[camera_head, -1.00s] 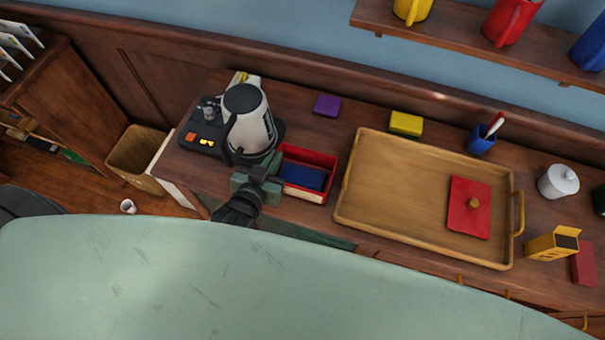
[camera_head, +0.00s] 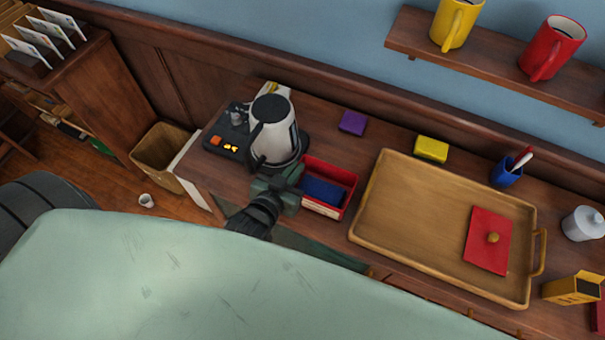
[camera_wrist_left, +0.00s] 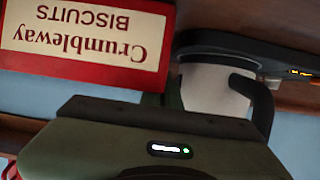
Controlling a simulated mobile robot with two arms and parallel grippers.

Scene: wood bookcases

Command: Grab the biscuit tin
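The biscuit tin (camera_head: 348,174) is an open red box with a cream label on its front, standing on the wooden counter right of the kettle. A dark blue block (camera_head: 324,191) lies inside it. In the left wrist view the tin (camera_wrist_left: 85,75) appears upside down, with "Crumbleway BISCUITS" on its label. A red lid with a brass knob (camera_head: 488,240) lies on the tray. My left gripper (camera_head: 288,184) is at the tin's left front corner. Its fingertips are mostly hidden, so I cannot tell whether they grip the wall. My right gripper is out of view.
A kettle (camera_head: 276,138) stands on a dark base close behind my left gripper. A wooden tray (camera_head: 420,220) lies to the right of the tin. Purple (camera_head: 352,122) and yellow (camera_head: 431,149) blocks lie behind. A blue pen cup (camera_head: 506,172) and yellow box (camera_head: 573,288) are further right.

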